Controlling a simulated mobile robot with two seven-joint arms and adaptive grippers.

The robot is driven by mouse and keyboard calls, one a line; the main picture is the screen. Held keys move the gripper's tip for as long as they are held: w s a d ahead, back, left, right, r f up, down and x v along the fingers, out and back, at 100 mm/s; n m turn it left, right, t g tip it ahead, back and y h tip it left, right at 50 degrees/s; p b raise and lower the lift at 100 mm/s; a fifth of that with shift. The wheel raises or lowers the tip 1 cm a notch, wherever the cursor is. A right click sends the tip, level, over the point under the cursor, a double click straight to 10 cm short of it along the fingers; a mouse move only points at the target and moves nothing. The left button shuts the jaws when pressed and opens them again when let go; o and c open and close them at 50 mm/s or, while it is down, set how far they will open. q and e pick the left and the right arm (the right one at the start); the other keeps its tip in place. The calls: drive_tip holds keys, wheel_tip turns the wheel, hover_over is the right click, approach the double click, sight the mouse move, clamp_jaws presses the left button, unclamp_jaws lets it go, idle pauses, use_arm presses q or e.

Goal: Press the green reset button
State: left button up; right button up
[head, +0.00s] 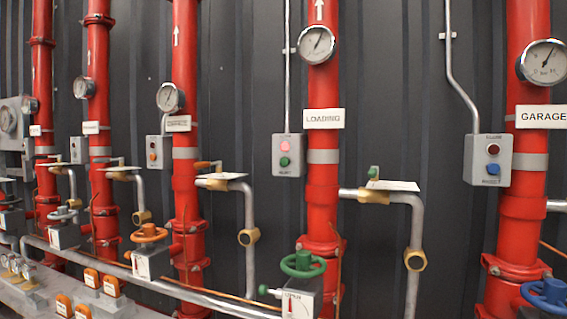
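A green button (284,161) sits on the lower part of a grey control box (288,170), below a lit pink-red light or button (284,146). The box is on the dark wall just left of the red pipe with the LOADING sign (324,118). Small labels above and below the buttons are too small to read surely. Neither of my grippers shows in the head view.
Another box (492,160) with dark red and blue buttons is beside the GARAGE pipe (525,200). A green valve wheel (303,264), an orange wheel (149,233) and brass-fitted side pipes (415,230) stick out below. The space before the green button looks clear.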

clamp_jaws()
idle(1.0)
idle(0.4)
